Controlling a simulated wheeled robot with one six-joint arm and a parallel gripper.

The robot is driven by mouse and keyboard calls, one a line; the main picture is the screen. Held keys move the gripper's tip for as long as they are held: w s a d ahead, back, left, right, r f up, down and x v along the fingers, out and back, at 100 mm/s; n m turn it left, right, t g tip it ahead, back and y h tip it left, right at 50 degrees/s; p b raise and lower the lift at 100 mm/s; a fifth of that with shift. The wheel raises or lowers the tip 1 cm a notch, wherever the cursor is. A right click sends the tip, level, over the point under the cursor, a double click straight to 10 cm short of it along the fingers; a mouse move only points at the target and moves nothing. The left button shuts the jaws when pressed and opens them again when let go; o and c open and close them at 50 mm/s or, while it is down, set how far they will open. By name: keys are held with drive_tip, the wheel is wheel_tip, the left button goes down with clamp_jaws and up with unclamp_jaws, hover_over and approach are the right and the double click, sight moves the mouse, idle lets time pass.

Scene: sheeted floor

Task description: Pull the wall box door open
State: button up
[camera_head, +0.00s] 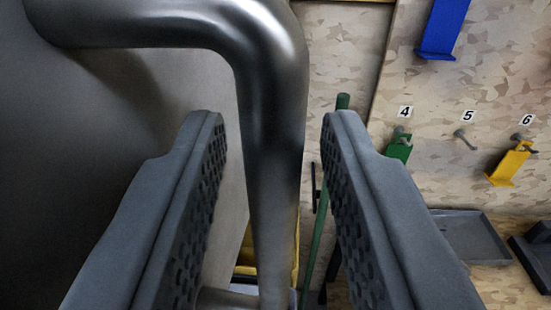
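A thick, shiny metal handle (271,130) fills the upper middle of the view. It bends at the top and runs downward, and its upper end meets a dark grey metal panel (90,150) at the left, which looks like the wall box door. My gripper (270,125) is open. One finger is left of the handle's upright bar and the other is right of it, with a visible gap on both sides. The handle's lower end is partly cut off by the frame.
A wooden board wall at the right bears numbered hooks, with a blue tag (443,25), a green tag (399,148) and a yellow tag (512,163). A grey tray (470,238) lies below. A green pole (318,230) stands behind my right finger, near a yellow object (245,255).

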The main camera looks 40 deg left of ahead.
drive_tip(key=v, duration=1.7)
drive_tip(key=shift+d, duration=0.2)
drive_tip(key=shift+s, duration=0.15)
